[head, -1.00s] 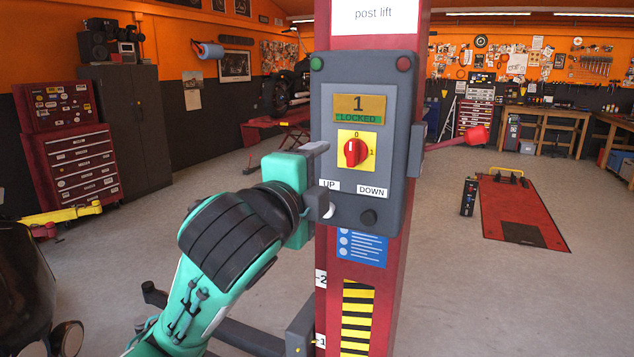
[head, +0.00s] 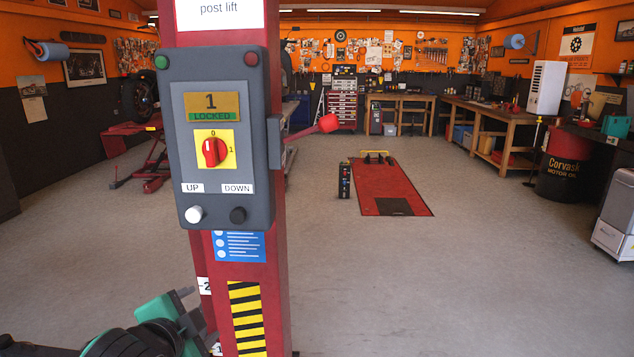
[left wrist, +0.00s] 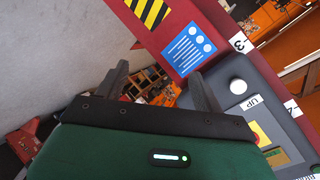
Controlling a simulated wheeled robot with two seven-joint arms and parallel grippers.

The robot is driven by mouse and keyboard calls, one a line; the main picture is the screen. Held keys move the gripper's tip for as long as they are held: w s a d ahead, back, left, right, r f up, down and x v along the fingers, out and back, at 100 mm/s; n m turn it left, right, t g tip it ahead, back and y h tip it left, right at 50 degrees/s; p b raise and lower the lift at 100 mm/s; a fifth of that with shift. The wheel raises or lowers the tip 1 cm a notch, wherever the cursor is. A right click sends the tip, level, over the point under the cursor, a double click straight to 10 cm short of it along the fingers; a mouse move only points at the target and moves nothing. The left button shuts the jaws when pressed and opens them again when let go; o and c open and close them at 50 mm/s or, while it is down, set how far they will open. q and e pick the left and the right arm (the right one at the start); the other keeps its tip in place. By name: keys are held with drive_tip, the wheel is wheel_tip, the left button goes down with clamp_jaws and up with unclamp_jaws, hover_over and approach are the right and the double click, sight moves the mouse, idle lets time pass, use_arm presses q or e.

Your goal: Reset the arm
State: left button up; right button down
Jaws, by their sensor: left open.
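My left gripper (head: 192,310) is low at the bottom left of the head view, below the control box and beside the striped part of the post. In the left wrist view its two dark fingers (left wrist: 160,88) are spread apart with nothing between them. The grey control box (head: 222,140) on the red post (head: 268,290) has a display reading 1 LOCKED, a red rotary switch (head: 215,152), a white UP button (head: 194,214) and a dark DOWN button (head: 238,215). The UP button also shows in the left wrist view (left wrist: 238,87), apart from the fingers. My right gripper is out of view.
A red lever (head: 328,123) sticks out to the right of the post. A red floor platform (head: 392,187) lies beyond, with a small black box (head: 344,180) beside it. Workbenches line the back and right. Open floor lies right of the post.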

use_arm(q)
drive_tip(key=s+a+f+n+g, duration=0.1)
drive_tip(key=s+f+n+g, duration=0.3)
drive_tip(key=f, duration=0.6)
drive_tip(key=s+f+n+g, duration=0.1)
drive_tip(key=s+f+n, duration=0.1)
drive_tip(key=s+f, duration=0.6)
drive_tip(key=s+a+f+n+g, duration=0.2)
drive_tip(key=s+f+n+g, duration=0.2)
drive_tip(key=s+f, duration=0.95)
wheel_tip(320, 180, down, 30)
drive_tip(key=g, duration=0.2)
drive_tip(key=s+a+f+p, duration=0.1)
drive_tip(key=s+a+f, duration=0.2)
drive_tip(key=s+f, duration=1.6)
drive_tip(key=shift+f+g+y, duration=0.4)
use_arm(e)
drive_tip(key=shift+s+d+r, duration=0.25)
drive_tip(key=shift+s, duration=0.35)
use_arm(q)
drive_tip(key=shift+s+a, duration=0.1)
